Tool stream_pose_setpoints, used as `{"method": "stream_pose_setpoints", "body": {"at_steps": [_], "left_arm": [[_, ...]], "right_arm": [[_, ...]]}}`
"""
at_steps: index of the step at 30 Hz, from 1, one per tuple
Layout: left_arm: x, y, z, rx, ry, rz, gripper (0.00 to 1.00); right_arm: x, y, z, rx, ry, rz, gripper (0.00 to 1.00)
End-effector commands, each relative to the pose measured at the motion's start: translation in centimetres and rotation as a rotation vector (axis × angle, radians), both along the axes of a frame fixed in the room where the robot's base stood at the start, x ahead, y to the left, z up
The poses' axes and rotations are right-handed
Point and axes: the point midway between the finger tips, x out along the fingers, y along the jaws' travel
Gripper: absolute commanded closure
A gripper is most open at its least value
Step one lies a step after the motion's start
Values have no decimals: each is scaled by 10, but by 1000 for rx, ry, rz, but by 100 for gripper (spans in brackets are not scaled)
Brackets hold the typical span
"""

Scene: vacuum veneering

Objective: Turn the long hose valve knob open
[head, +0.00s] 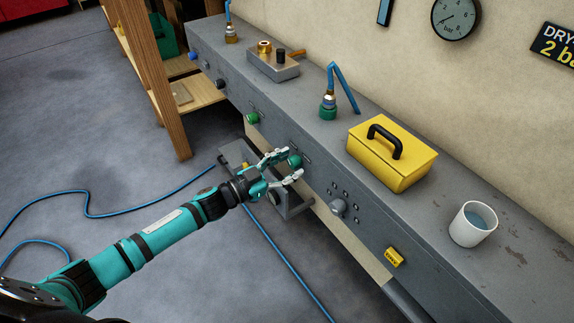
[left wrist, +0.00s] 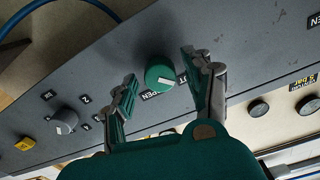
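A round green valve knob (head: 295,161) sits on the front face of the grey bench; I cannot read which hose it belongs to. In the left wrist view the knob (left wrist: 160,72) has a white pointer line, with an "OPEN" label and a partly hidden label ending in "UT" beside it. My left gripper (head: 291,163) is open in front of the knob. In the left wrist view one finger of the left gripper (left wrist: 161,78) is on each side of the knob, with gaps visible. My right gripper is not in view.
Another green knob (head: 253,118) is farther left on the panel. A grey selector knob (head: 338,207) and yellow tag (head: 394,257) are to the right. A yellow toolbox (head: 390,155) and white cup (head: 473,224) stand on the bench. A blue hose (head: 130,212) lies on the floor.

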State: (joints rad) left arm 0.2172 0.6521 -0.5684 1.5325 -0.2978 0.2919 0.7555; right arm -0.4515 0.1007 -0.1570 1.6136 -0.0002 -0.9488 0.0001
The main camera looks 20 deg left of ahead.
Motion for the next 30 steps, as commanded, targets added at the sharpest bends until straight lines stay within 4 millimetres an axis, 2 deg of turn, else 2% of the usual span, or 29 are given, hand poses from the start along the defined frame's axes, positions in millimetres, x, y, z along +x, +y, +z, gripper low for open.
{"method": "stream_pose_setpoints", "body": {"at_steps": [1,9,11,20,30], "left_arm": [[0,0,0,0,0,0,57],[0,0,0,0,0,0,93],[0,0,0,0,0,0,98],[0,0,0,34,-26,0,98],[0,1,0,215,-165,0,98]], "right_arm": [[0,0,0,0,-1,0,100],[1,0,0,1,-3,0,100],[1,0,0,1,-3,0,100],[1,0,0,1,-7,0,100],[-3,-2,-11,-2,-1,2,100]]}}
